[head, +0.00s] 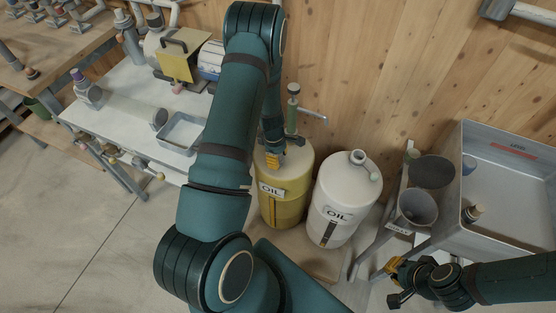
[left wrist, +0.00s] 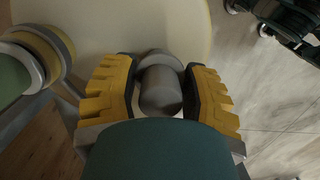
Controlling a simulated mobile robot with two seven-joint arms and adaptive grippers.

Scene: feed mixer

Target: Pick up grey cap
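The grey cap (left wrist: 160,88) is a short dark cylinder with a wider round rim, on the pale top of a drum in the left wrist view. My left gripper (left wrist: 160,80) has its yellow-padded fingers on both sides of the cap, very close to it; contact is not clear. In the head view the left gripper (head: 274,160) reaches down to the top of the yellow oil drum (head: 284,205), and the cap is hidden there. My right gripper (head: 392,283) is open and empty at the lower right, its fingers apart.
A white oil drum (head: 343,200) stands right of the yellow one. A grey funnel (head: 416,208) and a large metal bin (head: 505,165) are further right. A white table (head: 120,100) with a metal tray (head: 182,133) is at left.

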